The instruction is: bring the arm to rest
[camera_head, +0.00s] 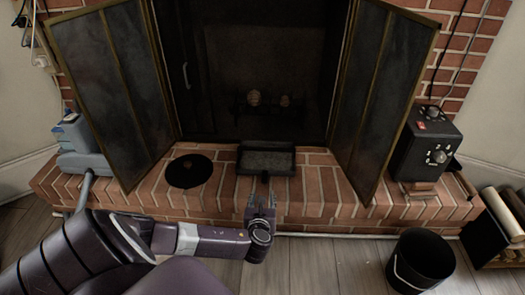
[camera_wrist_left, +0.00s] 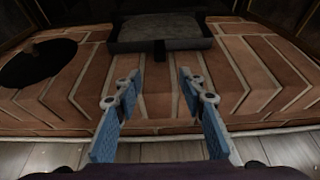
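My left arm comes in from the lower left of the head view. Its gripper (camera_head: 261,200) is over the front edge of the brick hearth (camera_head: 320,190). The left wrist view shows the gripper (camera_wrist_left: 161,100) open, with blue-padded fingers apart and only bricks between them. Just beyond the fingers lies a black pan (camera_head: 266,146) with grey material in it. It also shows in the left wrist view (camera_wrist_left: 120,46), its short handle pointing toward the gap, apart from the fingers. My right gripper is not in view.
The fireplace's left door (camera_head: 110,85) and right door (camera_head: 385,90) stand open. A black disc (camera_head: 189,171) lies left of the pan. A dark box with knobs (camera_head: 425,145) stands on the right. A black bucket (camera_head: 420,262) stands on the floor. Bare floor (camera_head: 325,265) lies left of it.

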